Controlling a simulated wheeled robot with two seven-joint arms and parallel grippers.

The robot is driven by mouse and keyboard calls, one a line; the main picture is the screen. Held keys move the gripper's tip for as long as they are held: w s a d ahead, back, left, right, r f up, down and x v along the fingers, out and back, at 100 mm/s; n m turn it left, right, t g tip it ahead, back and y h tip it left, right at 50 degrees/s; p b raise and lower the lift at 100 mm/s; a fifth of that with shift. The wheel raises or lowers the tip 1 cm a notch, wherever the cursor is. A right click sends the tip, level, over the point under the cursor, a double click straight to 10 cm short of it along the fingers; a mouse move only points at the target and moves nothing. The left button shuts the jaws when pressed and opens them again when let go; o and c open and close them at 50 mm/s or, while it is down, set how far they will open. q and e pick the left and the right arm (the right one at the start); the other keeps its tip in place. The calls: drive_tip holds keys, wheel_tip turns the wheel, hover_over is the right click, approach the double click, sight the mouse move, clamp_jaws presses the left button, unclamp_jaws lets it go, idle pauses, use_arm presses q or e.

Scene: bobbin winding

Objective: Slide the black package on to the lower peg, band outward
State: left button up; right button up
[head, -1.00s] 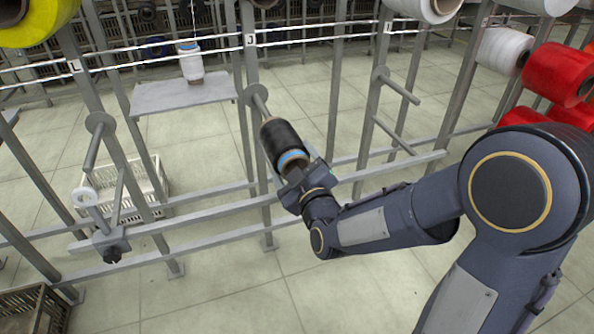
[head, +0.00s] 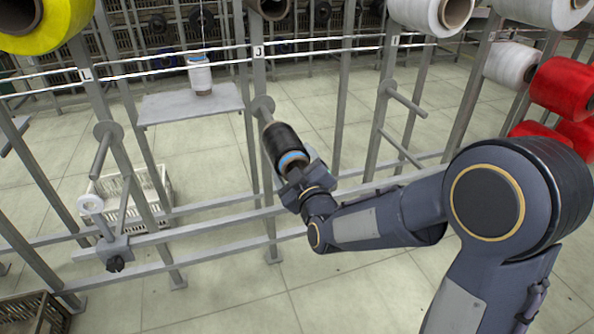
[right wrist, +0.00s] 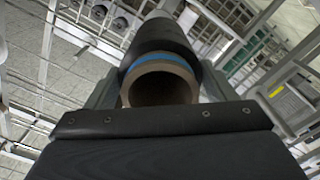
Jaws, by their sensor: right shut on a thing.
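The black package (head: 283,140) is in my right gripper (head: 296,176), with its blue band (head: 292,158) on the end nearest the gripper, facing away from the frame. The lower peg (head: 267,116) juts from the post marked J, and the package's far end meets it in the head view. The package is tilted roughly along the peg's line. I cannot tell how far the peg is inside the tube. The right wrist view shows the black package (right wrist: 160,36), its blue band (right wrist: 158,60) and brown tube end (right wrist: 160,84) between the fingers. My left gripper is not in view.
Empty pegs (head: 405,101) stick out from the post to the right. A small shelf (head: 190,104) carries a white bobbin (head: 200,74). Yellow, white and red packages hang around the upper frame.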

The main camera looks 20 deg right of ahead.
sight(290, 166)
drive_tip(key=shift+w+b, duration=0.3)
drive_tip(key=shift+w, duration=1.5)
drive_tip(key=shift+w+a+b, duration=0.15)
drive_tip(key=shift+w+b, duration=0.2)
drive_tip(key=shift+w, duration=2.75)
drive_tip(key=shift+w, duration=1.65)
drive_tip(key=shift+f+b, duration=0.5)
drive_tip(key=shift+b, duration=0.2)
drive_tip(key=o, duration=1.5)
drive_tip(key=shift+c, duration=0.2)
